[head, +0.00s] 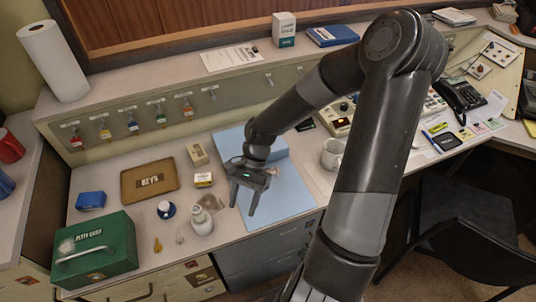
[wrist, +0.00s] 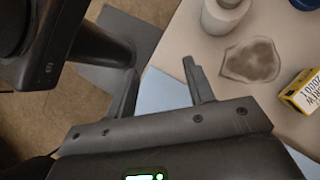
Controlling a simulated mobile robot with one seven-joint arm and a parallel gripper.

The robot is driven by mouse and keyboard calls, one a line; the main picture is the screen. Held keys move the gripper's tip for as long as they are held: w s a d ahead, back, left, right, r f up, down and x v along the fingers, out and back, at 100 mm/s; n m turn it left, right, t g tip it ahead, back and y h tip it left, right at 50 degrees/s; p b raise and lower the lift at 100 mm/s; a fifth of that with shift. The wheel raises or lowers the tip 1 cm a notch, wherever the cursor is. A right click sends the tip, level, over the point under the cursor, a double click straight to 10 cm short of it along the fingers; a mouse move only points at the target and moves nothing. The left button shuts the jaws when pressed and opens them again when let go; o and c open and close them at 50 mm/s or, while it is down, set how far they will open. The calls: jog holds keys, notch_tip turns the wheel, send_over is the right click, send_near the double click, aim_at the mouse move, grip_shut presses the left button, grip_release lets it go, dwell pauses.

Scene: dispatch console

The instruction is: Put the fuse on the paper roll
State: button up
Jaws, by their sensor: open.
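A short white paper roll (head: 202,228) stands on the desk left of my gripper. A narrower pale piece (head: 198,213), which looks like the fuse, stands upright on top of it. In the wrist view the roll (wrist: 222,19) is at the top edge, and the piece on it (wrist: 228,3) is cut off by the frame, so its full shape is hidden. My gripper (head: 243,205) is open above the blue mat (head: 285,190), to the right of the roll and apart from it. In the wrist view nothing is between the fingers (wrist: 161,68).
A yellow-and-white box (head: 203,180) and a brownish flat patch (wrist: 253,60) lie beside the roll. A blue-and-white round item (head: 166,209), a brown tray (head: 150,181) and a green cash box (head: 97,250) are farther left. A tall paper-towel roll (head: 54,62) stands on the shelf.

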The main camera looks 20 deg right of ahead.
jog(key=s+d+r+n+t+h, duration=0.1)
jog(key=s+r+n+t+h, duration=0.1)
jog(key=r, duration=0.7)
jog(key=s+d+r+n+t+h, duration=0.1)
jog(key=s+d+r+n+t, duration=0.1)
jog(key=r, duration=0.7)
jog(key=s+d+r+n+t+h, duration=0.1)
jog(key=s+r+n+t, duration=0.3)
jog(key=r, duration=0.5)
jog(key=n+t+h, duration=0.1)
jog(key=n+t, duration=0.1)
jog(key=t, duration=0.1)
jog(key=shift+s+d+r+h, duration=0.15)
jog(key=shift+s+h, duration=0.1)
jog(key=shift+h, duration=0.05)
